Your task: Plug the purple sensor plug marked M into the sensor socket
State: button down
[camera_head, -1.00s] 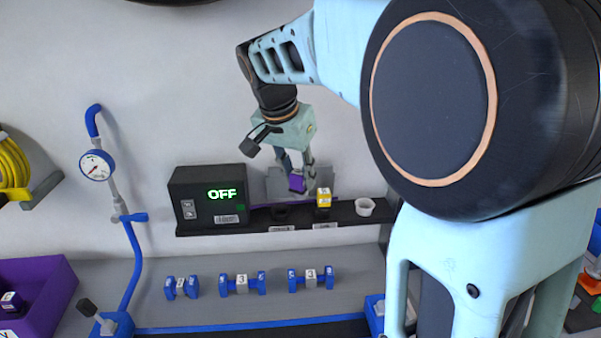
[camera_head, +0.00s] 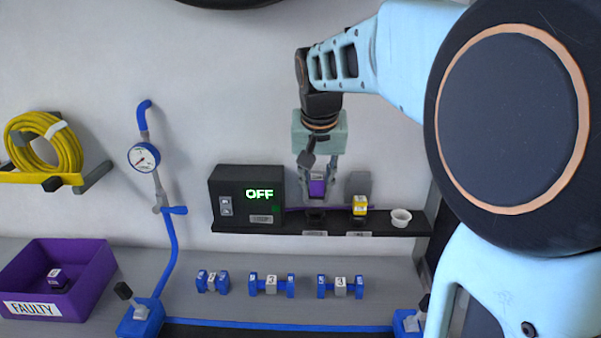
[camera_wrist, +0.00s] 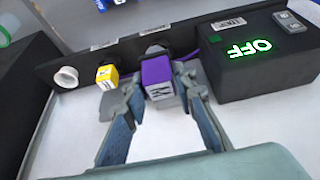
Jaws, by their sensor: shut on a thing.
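My gripper (camera_head: 317,190) is shut on the purple plug (camera_wrist: 157,72). The plug also shows between the fingers in the head view (camera_head: 317,187). A white mark on the plug's near face in the wrist view looks like an M, seen upside down. The plug is roughly upright over the dark socket (camera_head: 316,217) on the black shelf, left of the yellow plug. The socket is mostly hidden behind the plug in the wrist view. I cannot tell whether the plug touches or enters it.
The black shelf (camera_head: 285,226) bears a control box (camera_head: 233,180) reading OFF, a yellow plug (camera_head: 360,204) and a white cup (camera_head: 401,217). A purple FAULTY bin (camera_head: 88,286) holds another purple plug (camera_head: 57,279). A gauge (camera_head: 144,157) stands left.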

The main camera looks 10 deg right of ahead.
aim_at(316, 176)
jog(key=shift+w, duration=0.1)
jog(key=shift+w+r+b+x, duration=0.15)
jog(key=shift+w+b+x, duration=0.3)
jog(key=shift+x, duration=1.2)
jog(key=shift+w+r+b+x, duration=0.2)
jog(key=shift+b+x, duration=0.4)
jog(key=shift+x, duration=1)
jog(key=shift+w+r+b+x, duration=0.1)
jog(key=shift+w+b+x, duration=0.35)
jog(key=shift+x, duration=1.2)
jog(key=shift+s+d+f+b, duration=0.1)
jog(key=shift+d+f+b, duration=0.1)
jog(key=shift+f+b, duration=0.35)
jog(key=c, duration=1.9)
grip_release()
jog(key=shift+p+v, duration=3)
jog(key=shift+v, duration=2.45)
